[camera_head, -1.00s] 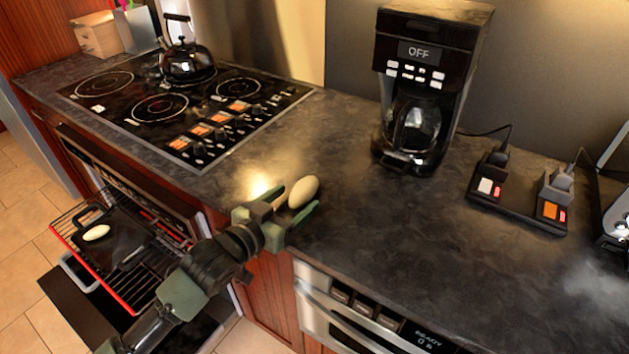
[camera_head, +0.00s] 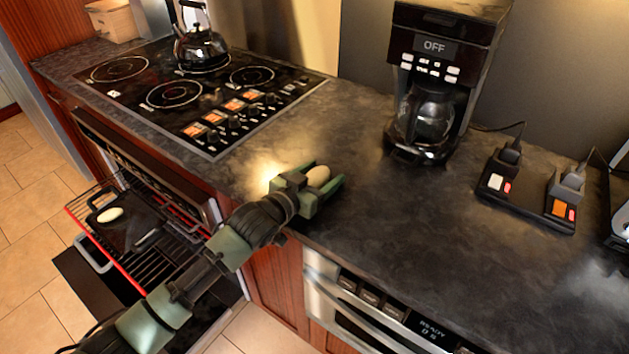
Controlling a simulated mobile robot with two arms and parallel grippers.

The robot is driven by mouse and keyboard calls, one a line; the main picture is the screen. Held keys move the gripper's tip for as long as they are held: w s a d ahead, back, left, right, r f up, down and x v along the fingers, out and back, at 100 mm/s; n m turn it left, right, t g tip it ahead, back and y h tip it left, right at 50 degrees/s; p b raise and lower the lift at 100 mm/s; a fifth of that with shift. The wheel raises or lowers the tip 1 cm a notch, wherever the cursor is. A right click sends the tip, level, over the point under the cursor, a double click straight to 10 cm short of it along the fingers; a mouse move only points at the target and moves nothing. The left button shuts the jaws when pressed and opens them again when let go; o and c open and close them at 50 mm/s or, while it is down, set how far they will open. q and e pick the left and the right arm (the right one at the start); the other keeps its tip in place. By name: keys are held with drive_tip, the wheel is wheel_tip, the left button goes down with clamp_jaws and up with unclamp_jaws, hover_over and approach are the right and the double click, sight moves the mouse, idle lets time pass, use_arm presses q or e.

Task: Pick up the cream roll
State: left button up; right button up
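A cream roll (camera_head: 318,176) lies on the dark countertop near its front edge, in the middle of the head view. My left gripper (camera_head: 322,181) reaches in from the lower left, with one finger on the far side of the roll and one on the near side. The fingers look spread around the roll. Whether they touch it I cannot tell, and its lower part is hidden. A second pale roll (camera_head: 110,215) lies on a black pan (camera_head: 133,234) on the pulled-out oven rack. My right gripper is not in view.
The oven rack (camera_head: 107,262) sticks out at the lower left. A cooktop (camera_head: 190,90) with a kettle (camera_head: 200,47) is at the back left. A coffee maker (camera_head: 437,75) stands behind the roll, and a power strip (camera_head: 528,195) lies to the right. The counter (camera_head: 420,235) right of the roll is clear.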

use_arm(q)
drive_tip(key=c, duration=1.1)
drive_tip(key=shift+o, duration=0.2)
wheel_tip(320, 180, up, 19)
drive_tip(key=b, duration=0.1)
drive_tip(key=s+a+f+n+t+y, duration=0.2)
drive_tip(key=s+a+f+n+y, duration=0.25)
drive_tip(key=s+a+f, duration=0.45)
drive_tip(key=s+a+f+n+t+y, duration=0.1)
drive_tip(key=s+a+f+n+y, duration=0.3)
drive_tip(key=s+a, duration=0.75)
wheel_tip(320, 180, up, 14)
drive_tip(key=m+g+h, duration=0.3)
drive_tip(key=m+h, duration=0.6)
hover_over(322, 169)
drive_tip(key=shift+w+n+y, duration=0.1)
drive_tip(key=shift+n+y, duration=0.15)
